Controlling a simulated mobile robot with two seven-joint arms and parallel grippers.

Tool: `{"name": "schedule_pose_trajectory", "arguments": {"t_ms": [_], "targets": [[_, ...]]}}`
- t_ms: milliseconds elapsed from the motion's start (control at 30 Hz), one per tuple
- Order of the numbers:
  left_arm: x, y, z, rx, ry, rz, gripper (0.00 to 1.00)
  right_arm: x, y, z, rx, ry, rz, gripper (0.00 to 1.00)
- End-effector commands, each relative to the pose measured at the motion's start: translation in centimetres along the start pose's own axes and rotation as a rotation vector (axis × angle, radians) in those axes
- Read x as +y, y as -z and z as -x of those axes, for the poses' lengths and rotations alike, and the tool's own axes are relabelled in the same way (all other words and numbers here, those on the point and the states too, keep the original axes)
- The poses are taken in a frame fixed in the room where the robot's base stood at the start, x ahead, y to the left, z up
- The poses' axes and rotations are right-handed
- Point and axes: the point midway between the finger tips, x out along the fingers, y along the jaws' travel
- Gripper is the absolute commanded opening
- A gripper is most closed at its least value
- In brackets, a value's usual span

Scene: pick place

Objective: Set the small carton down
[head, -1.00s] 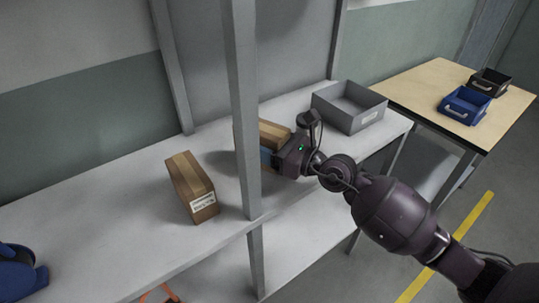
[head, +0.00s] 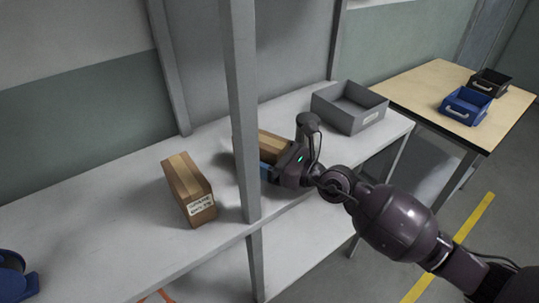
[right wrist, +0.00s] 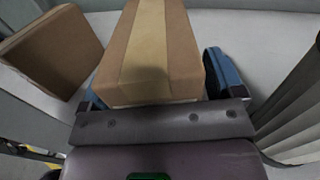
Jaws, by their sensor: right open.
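A small brown carton (head: 278,146) with a lighter tape strip stands on the grey shelf, partly hidden behind the upright post and my right gripper. In the right wrist view the carton (right wrist: 150,45) lies between the blue fingers. My right gripper (head: 268,170) is open around it; a gap shows between the carton and the right-hand finger, and the left-hand finger is mostly hidden. A second brown carton (head: 188,190) with a white label stands left of the post; it also shows at the left of the right wrist view (right wrist: 55,50). My left gripper is out of view.
A grey metal post (head: 240,110) rises at the shelf's front edge, close to my right gripper. An empty-looking grey bin (head: 350,118) stands on the shelf (head: 110,215) to the right. A wooden table (head: 420,85) holds blue (head: 466,106) and black (head: 490,83) bins.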

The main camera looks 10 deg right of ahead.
Motion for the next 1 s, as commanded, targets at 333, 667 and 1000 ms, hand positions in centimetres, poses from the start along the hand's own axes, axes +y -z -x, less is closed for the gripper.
{"name": "schedule_pose_trajectory", "arguments": {"t_ms": [333, 667, 1000], "targets": [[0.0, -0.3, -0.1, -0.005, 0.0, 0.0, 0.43, 0.0, -0.1, 3.0, 0.004, 0.001, -0.001, 0.87], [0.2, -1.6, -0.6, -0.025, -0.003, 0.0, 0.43, 0.0, 0.1, 9.1, 0.006, 0.0, 0.0, 0.87], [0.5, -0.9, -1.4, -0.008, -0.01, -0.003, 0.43, 0.0, -0.1, 11.8, 0.002, -0.001, -0.001, 0.87]]}}
